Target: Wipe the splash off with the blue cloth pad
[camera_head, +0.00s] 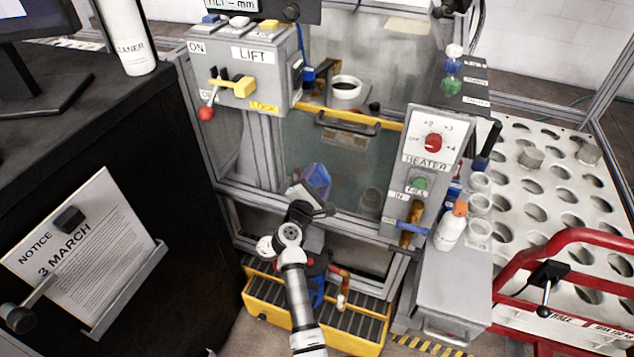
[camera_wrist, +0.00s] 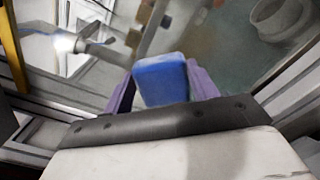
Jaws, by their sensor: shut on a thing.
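My gripper (camera_head: 312,187) is at the lower left of the machine's clear front panel (camera_head: 340,150). In the wrist view its two purple fingers (camera_wrist: 162,92) are shut on the blue cloth pad (camera_wrist: 160,72), one on each side. The pad also shows as a small blue patch in the head view (camera_head: 318,174). The pad's face points to the panel; I cannot tell whether it touches. I cannot make out the splash for certain. A blurred brownish patch (camera_wrist: 198,18) shows beyond the pad in the wrist view, but I cannot tell what it is.
A yellow-edged handle bar (camera_head: 350,121) crosses the panel's top. The lift box (camera_head: 243,70) is at upper left and the heater box (camera_head: 428,160) at right. A white bottle (camera_head: 451,228) stands among cups on the right. A yellow grated tray (camera_head: 345,335) lies below.

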